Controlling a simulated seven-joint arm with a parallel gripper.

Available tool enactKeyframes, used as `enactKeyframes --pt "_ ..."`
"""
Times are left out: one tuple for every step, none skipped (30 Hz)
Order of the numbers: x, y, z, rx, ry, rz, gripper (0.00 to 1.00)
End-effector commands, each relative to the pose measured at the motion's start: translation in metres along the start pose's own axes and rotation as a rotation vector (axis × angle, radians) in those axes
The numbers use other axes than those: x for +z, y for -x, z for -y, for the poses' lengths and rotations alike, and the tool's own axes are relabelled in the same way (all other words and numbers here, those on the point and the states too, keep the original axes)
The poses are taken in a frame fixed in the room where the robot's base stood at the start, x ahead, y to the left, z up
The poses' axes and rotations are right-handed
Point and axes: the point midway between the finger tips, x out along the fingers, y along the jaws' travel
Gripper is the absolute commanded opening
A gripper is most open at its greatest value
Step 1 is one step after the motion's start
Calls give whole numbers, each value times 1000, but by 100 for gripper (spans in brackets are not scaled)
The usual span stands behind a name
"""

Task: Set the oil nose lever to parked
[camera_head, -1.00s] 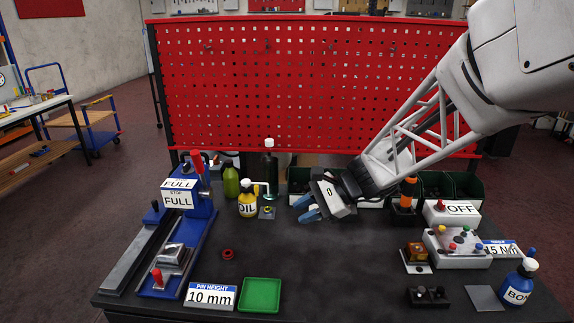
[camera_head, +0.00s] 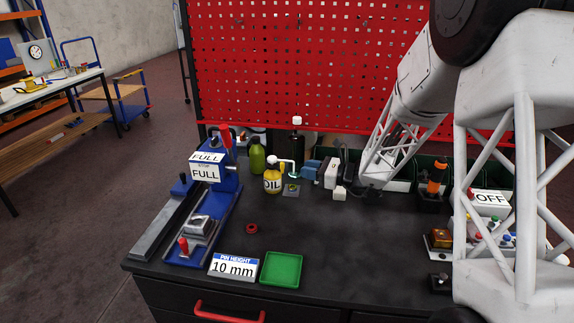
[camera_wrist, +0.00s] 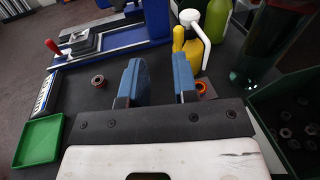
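The yellow oil bottle (camera_head: 272,182) stands toward the back of the bench, labelled OIL. Its white nose lever (camera_head: 285,160) sticks out to the right from the top, over a small plate (camera_head: 291,191). In the wrist view the white nose lever (camera_wrist: 196,24) curves down ahead of the right finger, beside the yellow bottle (camera_wrist: 179,38). My gripper (camera_head: 308,168) is just right of the nose, pointing left at it. In the wrist view my gripper (camera_wrist: 158,80) has its two blue fingers apart with nothing between them. The right finger partly hides the plate's orange ring (camera_wrist: 204,88).
A green bottle (camera_head: 257,156) and a tall dark bottle (camera_head: 296,147) stand close behind the oil. The blue press (camera_head: 212,205) is at left. A red ring (camera_head: 252,228), green tray (camera_head: 282,270) and pin-height sign (camera_head: 233,267) lie in front. The middle bench is clear.

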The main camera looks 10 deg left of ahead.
Motion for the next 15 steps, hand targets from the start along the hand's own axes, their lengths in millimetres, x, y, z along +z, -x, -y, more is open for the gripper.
enactKeyframes --pt "-6 -3 6 -13 -18 13 27" --pt "-8 -4 8 -20 -27 20 27" --pt "-10 -5 12 -30 -37 29 27" --pt "-12 -6 14 -35 -43 34 27" --pt "-13 -7 16 -39 -49 38 27" --pt "-14 -8 18 -45 -55 43 27" --pt "-15 -8 19 -47 -58 45 27" --pt "-16 -8 20 -49 -60 47 27" --pt "-16 -8 20 -51 -62 48 27" --pt "-16 -8 20 -51 -62 49 27" --pt "-16 -8 20 -51 -62 49 27" --pt "-16 -8 20 -51 -62 49 27" --pt "-16 -8 20 -51 -62 49 27" --pt "-16 -8 20 -51 -62 49 27" --pt "-16 -8 20 -51 -62 49 27"
